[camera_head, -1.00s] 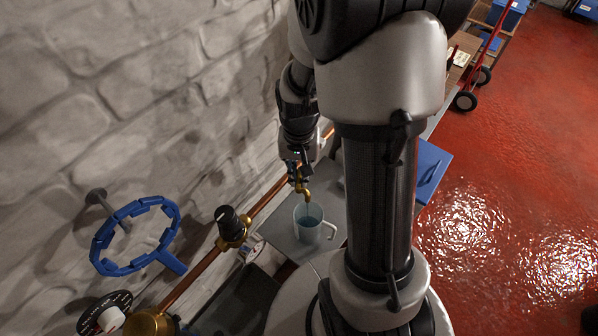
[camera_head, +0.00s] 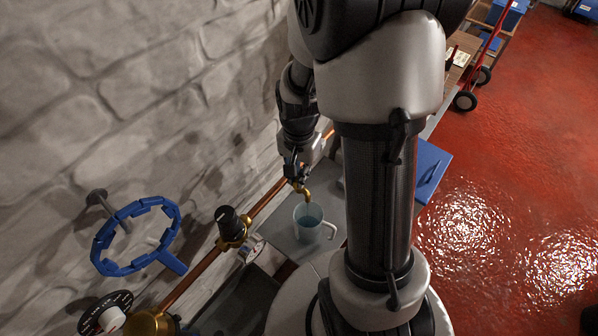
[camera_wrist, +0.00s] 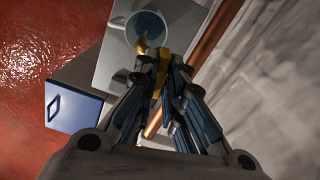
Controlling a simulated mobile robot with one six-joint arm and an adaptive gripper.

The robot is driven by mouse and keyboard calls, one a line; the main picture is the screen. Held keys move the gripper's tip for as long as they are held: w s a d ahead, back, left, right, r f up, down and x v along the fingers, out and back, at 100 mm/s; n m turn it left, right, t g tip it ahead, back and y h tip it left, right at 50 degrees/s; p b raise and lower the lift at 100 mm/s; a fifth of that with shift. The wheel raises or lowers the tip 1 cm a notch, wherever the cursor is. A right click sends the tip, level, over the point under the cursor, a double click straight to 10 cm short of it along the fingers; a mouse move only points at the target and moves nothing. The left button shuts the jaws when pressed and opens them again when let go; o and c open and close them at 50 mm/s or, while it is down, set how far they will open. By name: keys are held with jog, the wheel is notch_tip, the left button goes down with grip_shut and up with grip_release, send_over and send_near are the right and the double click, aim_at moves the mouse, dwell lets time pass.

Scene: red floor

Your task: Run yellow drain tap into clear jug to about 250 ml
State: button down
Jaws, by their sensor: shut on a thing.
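The brass-yellow drain tap (camera_head: 306,193) sticks out from the wall pipe, its spout over the clear jug (camera_head: 313,232). The jug stands upright on a grey surface, handle to the right, with bluish water inside; its graduations are too small to read. My gripper (camera_head: 293,179) is at the tap's top. In the wrist view my gripper (camera_wrist: 163,64) is shut on the tap's yellow lever (camera_wrist: 163,72), with the spout (camera_wrist: 142,46) just beyond. The jug shows there from above (camera_wrist: 147,28). I see no clear stream from the spout now.
A copper pipe (camera_head: 265,200) runs along the stone wall, with a black-knobbed valve (camera_head: 232,225). A blue handwheel (camera_head: 135,235) juts out at left. A blue case (camera_head: 432,170) lies right of my arm. Red floor (camera_head: 520,190) is open at right.

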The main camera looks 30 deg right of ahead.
jog(key=shift+m, duration=1.1)
jog(key=c, duration=1.7)
grip_release()
jog(key=shift+r, duration=0.1)
notch_tip(320, 180, up, 12)
jog(key=shift+f, duration=0.1)
